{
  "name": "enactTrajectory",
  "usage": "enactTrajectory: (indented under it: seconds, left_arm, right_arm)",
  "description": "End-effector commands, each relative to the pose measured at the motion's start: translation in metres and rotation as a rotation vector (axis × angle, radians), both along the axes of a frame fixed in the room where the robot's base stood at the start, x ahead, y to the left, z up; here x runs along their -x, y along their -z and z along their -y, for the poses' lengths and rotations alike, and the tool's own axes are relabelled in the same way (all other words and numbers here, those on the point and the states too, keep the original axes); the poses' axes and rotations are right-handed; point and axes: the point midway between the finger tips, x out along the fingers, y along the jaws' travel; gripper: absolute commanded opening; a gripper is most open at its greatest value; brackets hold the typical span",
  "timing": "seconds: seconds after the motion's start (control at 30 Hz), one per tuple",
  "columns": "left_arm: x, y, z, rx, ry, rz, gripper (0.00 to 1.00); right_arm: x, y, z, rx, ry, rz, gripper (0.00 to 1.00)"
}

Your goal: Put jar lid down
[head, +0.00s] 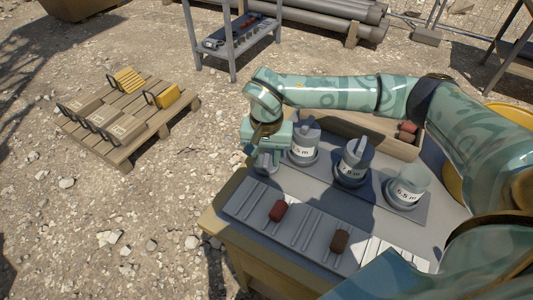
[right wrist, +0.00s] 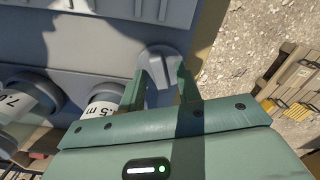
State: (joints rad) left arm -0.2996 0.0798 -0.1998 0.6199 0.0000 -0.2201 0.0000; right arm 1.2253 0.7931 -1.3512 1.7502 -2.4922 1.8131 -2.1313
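In the head view the lid (head: 266,162) shows partly below my right gripper (head: 268,150). In the right wrist view the fingers of my right gripper (right wrist: 161,88) stand apart on either side of the ridge, with gaps visible. My left gripper is not in view.
A ribbed grey tray (head: 310,232) in front of the jars holds a red piece (head: 278,211) and a brown piece (head: 340,241). A wooden box (head: 375,138) stands behind the jars. A loaded pallet (head: 125,150) lies on the gravel at left.

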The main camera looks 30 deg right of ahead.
Motion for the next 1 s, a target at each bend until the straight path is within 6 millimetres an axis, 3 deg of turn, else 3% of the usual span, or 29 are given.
enactTrajectory:
  seconds: [0.23, 0.5, 0.7, 1.0]
  left_arm:
    - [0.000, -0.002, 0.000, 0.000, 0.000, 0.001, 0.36]
    - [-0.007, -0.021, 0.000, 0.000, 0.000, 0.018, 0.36]
    - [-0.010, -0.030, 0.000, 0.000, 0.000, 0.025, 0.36]
    - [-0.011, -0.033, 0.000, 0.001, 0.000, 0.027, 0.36]
  right_arm:
    - [0.000, -0.012, 0.000, -0.001, -0.001, 0.002, 0.34]
    - [-0.001, -0.079, 0.000, 0.001, 0.000, 0.007, 0.34]
    - [-0.001, -0.117, 0.000, 0.001, 0.000, 0.004, 0.34]
    - [0.000, -0.132, 0.000, 0.001, 0.000, -0.001, 0.34]
